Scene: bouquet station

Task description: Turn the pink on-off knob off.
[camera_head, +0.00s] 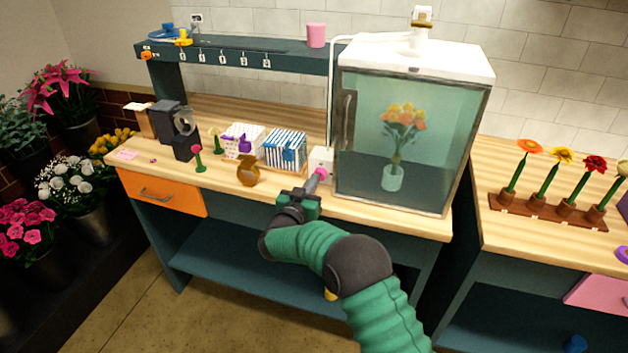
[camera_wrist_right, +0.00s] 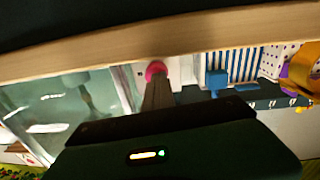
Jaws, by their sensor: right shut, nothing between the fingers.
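The pink knob (camera_head: 322,172) sits on the front of a small white box (camera_head: 321,155) beside the glass cabinet. It also shows in the right wrist view (camera_wrist_right: 155,68), at the far end of my fingers. My right gripper (camera_head: 312,184) is shut, with nothing between its fingers. Its fingertips are right at the knob and partly cover it; I cannot tell whether they touch it. The fingers also show in the wrist view (camera_wrist_right: 157,92). The knob's marking is hidden or too small to read. My left gripper is not in view.
The glass cabinet (camera_head: 440,203) with a flower vase stands just right of the knob. A blue-striped box (camera_head: 284,150) and a round amber object (camera_head: 247,172) stand to the left. A shelf (camera_head: 230,60) runs above the bench, and an orange drawer (camera_head: 160,194) is at its left.

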